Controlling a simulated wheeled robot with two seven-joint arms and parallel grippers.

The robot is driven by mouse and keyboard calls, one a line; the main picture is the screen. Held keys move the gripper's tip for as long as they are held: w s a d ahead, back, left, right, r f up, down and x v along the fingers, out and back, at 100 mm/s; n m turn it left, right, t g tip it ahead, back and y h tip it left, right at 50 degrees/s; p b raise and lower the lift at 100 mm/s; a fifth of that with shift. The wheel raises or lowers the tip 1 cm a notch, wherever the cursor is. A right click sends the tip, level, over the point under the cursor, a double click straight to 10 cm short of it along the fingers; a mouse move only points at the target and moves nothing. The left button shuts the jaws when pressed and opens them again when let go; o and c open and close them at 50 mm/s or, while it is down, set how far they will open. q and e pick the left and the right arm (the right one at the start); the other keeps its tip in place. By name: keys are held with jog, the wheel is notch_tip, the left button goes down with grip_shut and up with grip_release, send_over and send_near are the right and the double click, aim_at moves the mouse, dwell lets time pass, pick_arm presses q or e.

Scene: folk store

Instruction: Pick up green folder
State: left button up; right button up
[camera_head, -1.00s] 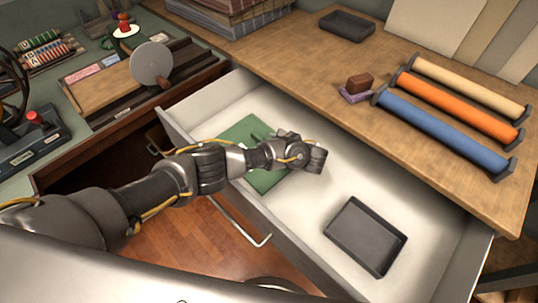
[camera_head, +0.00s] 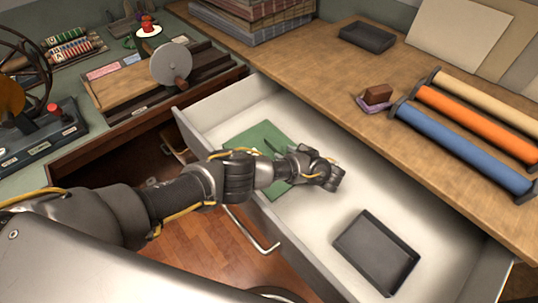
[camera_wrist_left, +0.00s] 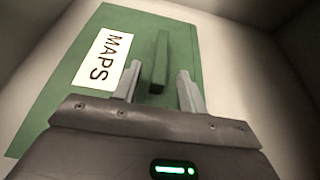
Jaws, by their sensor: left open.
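A flat green folder (camera_head: 252,134) lies in the back left part of the open white drawer (camera_head: 300,122). In the left wrist view the folder (camera_wrist_left: 60,85) carries a white label reading MAPS and a raised green bar (camera_wrist_left: 161,55). My left gripper (camera_head: 268,156) is over the folder, and my wrist covers part of it in the head view. In the left wrist view the left gripper (camera_wrist_left: 158,74) is open, with one finger on each side of the bar's near end. Contact cannot be told. My right gripper is not in view.
A dark empty tray (camera_head: 378,252) sits in the drawer at the right. The wooden counter (camera_head: 310,68) overhangs behind, with blue, orange and cream rolls (camera_head: 465,150). The drawer's front handle (camera_head: 250,232) faces me. White drawer floor is clear between folder and tray.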

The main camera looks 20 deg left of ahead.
aim_at(280, 150)
pick_arm(q)
jog(key=x, duration=0.5)
jog(key=shift+w+r, duration=0.1)
jog(key=shift+r, duration=0.1)
jog(key=shift+c, duration=0.4)
grip_shut()
